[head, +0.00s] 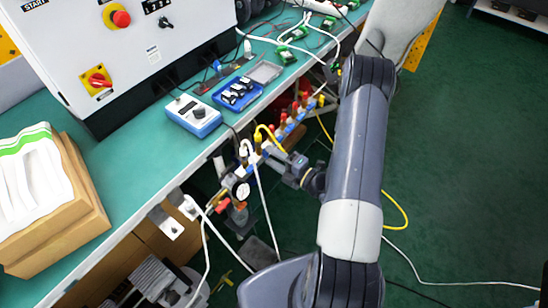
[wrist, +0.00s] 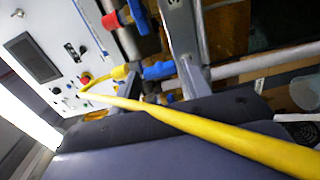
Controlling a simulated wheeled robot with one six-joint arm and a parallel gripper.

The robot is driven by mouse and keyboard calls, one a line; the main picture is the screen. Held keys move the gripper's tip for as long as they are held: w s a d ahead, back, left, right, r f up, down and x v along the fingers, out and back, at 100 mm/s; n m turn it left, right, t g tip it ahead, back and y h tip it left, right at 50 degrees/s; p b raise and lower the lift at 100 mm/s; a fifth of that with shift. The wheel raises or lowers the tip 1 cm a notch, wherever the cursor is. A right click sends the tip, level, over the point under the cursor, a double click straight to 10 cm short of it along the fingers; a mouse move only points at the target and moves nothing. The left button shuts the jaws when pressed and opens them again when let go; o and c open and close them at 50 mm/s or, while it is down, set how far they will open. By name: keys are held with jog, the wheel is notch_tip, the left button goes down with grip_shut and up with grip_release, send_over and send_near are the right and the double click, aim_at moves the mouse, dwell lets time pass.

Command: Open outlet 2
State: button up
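A manifold with a row of small valves runs below the front edge of the bench in the head view; its pressure gauge (head: 242,190) is at the near end. My gripper (head: 280,157) is at the manifold, beside the yellow hose (head: 268,133). In the wrist view, a blue valve handle (wrist: 158,70) lies at my gripper's grey fingers (wrist: 160,84). The yellow hose (wrist: 210,130) crosses in front and hides part of them. I cannot tell whether the fingers touch the handle. A red handle (wrist: 111,20) is farther up. No outlet number is readable.
White hoses (head: 265,205) hang from the manifold. Open green floor (head: 470,170) lies at the right.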

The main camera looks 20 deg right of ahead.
jog(key=v, duration=1)
jog(key=shift+s+d, duration=0.2)
jog(key=shift+s, duration=0.15)
